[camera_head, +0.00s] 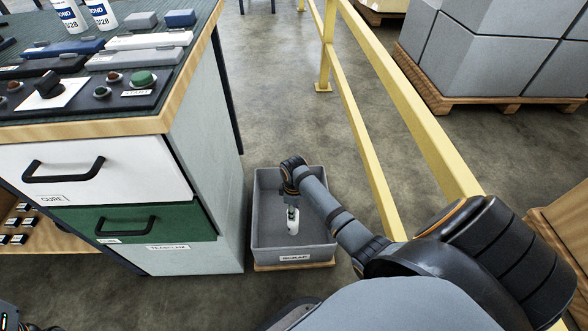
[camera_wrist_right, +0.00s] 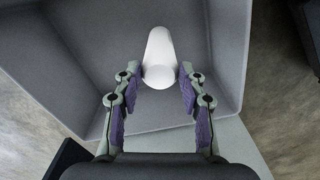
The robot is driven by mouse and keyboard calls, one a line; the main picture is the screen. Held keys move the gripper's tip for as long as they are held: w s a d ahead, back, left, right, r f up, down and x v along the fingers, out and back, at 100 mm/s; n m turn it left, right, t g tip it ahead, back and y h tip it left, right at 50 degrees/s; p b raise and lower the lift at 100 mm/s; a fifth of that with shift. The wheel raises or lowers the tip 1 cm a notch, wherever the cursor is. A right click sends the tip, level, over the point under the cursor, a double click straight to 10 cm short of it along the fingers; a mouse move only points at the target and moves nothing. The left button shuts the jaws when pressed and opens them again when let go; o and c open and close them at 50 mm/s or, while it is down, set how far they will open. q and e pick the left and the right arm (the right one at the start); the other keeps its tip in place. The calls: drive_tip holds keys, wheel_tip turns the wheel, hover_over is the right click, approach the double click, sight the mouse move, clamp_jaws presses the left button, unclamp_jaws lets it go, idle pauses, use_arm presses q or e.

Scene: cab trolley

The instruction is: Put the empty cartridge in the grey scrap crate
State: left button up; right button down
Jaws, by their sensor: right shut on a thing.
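The white empty cartridge (camera_head: 293,226) hangs upright below my right gripper (camera_head: 292,203), inside the outline of the grey scrap crate (camera_head: 263,241). In the right wrist view my right gripper (camera_wrist_right: 160,76) is shut on the cartridge (camera_wrist_right: 160,45), with a finger on each side. The grey crate (camera_wrist_right: 225,60) surrounds it below. I cannot tell whether the cartridge touches the crate floor.
A bench with a white drawer (camera_head: 95,170) and a green drawer (camera_head: 140,220) stands close left of the crate. A yellow rail (camera_head: 358,130) runs close on the right. Grey boxes (camera_head: 490,60) stand on a pallet behind it. Floor beyond the crate is clear.

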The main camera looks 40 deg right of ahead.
sight(292, 227)
wheel_tip(292, 227, down, 5)
drive_tip(key=shift+r+b, duration=0.2)
drive_tip(key=shift+b, duration=1.05)
drive_tip(key=c, duration=0.8)
unclamp_jaws()
drive_tip(key=shift+f, duration=0.15)
